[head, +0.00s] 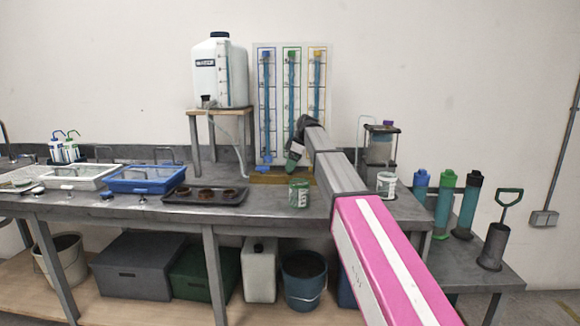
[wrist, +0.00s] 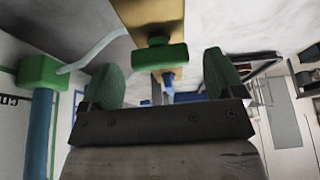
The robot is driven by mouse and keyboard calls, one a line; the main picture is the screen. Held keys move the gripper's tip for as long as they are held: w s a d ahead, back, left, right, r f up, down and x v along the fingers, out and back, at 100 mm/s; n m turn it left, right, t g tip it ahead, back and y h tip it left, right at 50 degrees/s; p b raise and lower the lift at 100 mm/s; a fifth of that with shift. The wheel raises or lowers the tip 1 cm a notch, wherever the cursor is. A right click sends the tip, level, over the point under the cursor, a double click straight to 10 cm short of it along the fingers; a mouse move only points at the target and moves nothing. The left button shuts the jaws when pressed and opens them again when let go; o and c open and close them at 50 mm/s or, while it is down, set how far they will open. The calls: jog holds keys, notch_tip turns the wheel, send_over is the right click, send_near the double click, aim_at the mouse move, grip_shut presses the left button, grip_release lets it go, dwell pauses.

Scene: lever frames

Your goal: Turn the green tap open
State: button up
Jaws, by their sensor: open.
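The green tap (wrist: 158,57) shows in the wrist view as a green handle on a dark stem in front of a wooden base (wrist: 150,13). My gripper (wrist: 162,72) is open, with one green-padded finger to the left of the handle and one to the right. Gaps show on both sides; I cannot tell how far the fingertips reach along the handle. In the head view my gripper (head: 295,158) is low in front of the tube board (head: 278,100) and hides the green tap. The green-capped tube (head: 291,75) stands above it.
The blue tap (head: 263,168) is just left of my gripper. A green can (head: 298,193) stands on the bench in front, and a white can (head: 386,184) to the right. A water tank (head: 219,75) on a stand is at the left.

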jog(key=v, duration=0.9)
jog(key=shift+d+r, duration=0.15)
jog(key=shift+r, duration=0.25)
